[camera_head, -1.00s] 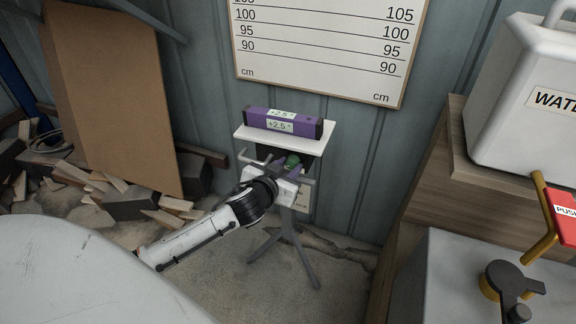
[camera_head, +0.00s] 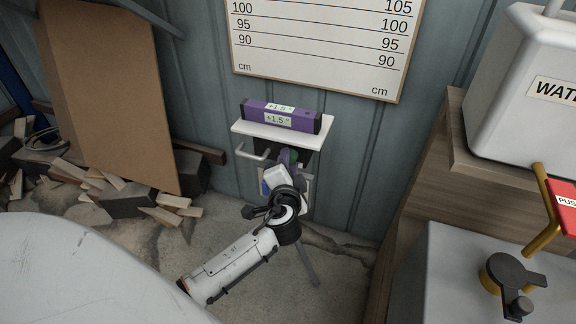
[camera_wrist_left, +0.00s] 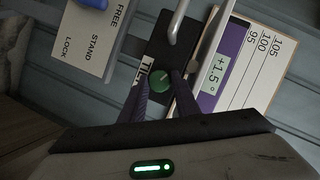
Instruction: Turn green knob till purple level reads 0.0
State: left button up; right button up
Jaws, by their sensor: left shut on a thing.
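The purple level (camera_head: 281,115) lies on a white shelf (camera_head: 243,128) on a stand against the wall, and its displays read +1.5°. It also shows in the left wrist view (camera_wrist_left: 219,70), reading +1.5°. The green knob (camera_head: 293,156) sits below the shelf, partly hidden by my left gripper (camera_head: 287,160). In the left wrist view the knob (camera_wrist_left: 161,84) is between the two dark fingers of my left gripper (camera_wrist_left: 157,90), which is shut on it. My right gripper is not in view.
A grey bar handle (camera_head: 255,152) sticks out left of the knob. In the left wrist view a white FREE/STAND/LOCK label (camera_wrist_left: 92,38) is near it. A wooden bench with a white water container (camera_head: 525,100) stands at right; wood scraps (camera_head: 95,180) lie at left.

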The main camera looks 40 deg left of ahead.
pick_arm(q)
jog(key=m+t+y+b, duration=0.1)
jog(key=m+b, duration=0.1)
jog(key=m, duration=0.2)
jog(key=m+t+y+b, duration=0.1)
jog(key=m+b, duration=0.2)
jog(key=f+m+t+y+b, duration=0.1)
jog(key=m+b, duration=0.2)
jog(key=m, duration=0.1)
jog(key=shift+d+m+t, duration=0.15)
jog(key=shift+m+t, duration=0.15)
jog(key=shift+t, duration=0.1)
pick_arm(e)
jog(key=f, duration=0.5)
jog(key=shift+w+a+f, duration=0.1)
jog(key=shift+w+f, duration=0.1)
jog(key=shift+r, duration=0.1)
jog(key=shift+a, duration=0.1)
pick_arm(q)
jog(key=o, duration=1)
jog(key=shift+o, duration=0.2)
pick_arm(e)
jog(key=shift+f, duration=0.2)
